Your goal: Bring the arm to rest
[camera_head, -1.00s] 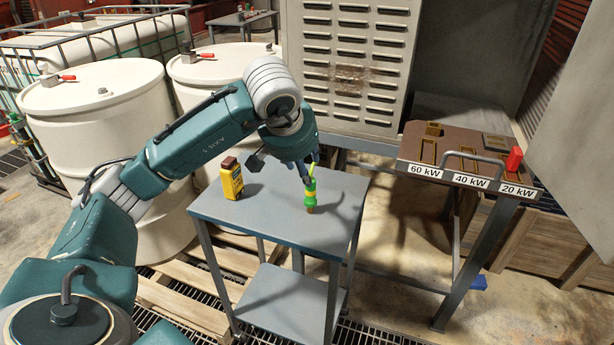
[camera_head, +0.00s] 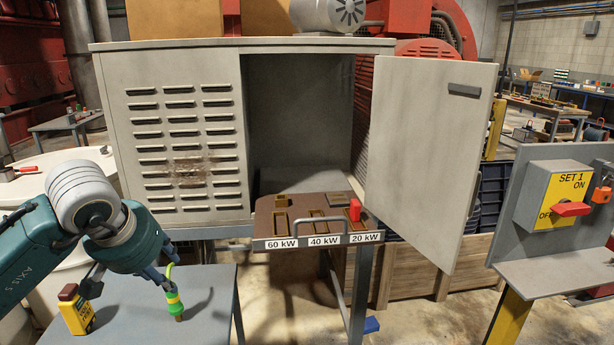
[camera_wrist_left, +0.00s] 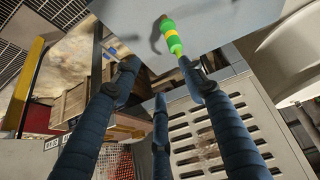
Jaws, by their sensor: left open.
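My left gripper (camera_head: 166,277) is open, with its fingers pointing down just above the small blue-grey table (camera_head: 215,318). A green and yellow tool (camera_head: 175,303) stands on that table right at the fingertips. In the left wrist view, the three dark fingers of my left gripper (camera_wrist_left: 157,75) are spread, and the tool (camera_wrist_left: 172,38) shows beside the tip of the right-hand finger. Whether they touch I cannot tell. The rest of my left arm reaches in from the left. My right gripper is in neither view.
A yellow meter (camera_head: 76,312) stands on the table, left of the tool. A grey louvred cabinet (camera_head: 185,150) with an open door (camera_head: 430,160) stands behind. A brown tray (camera_head: 295,228) with kW labels juts out front. A switch box (camera_head: 560,200) is at right.

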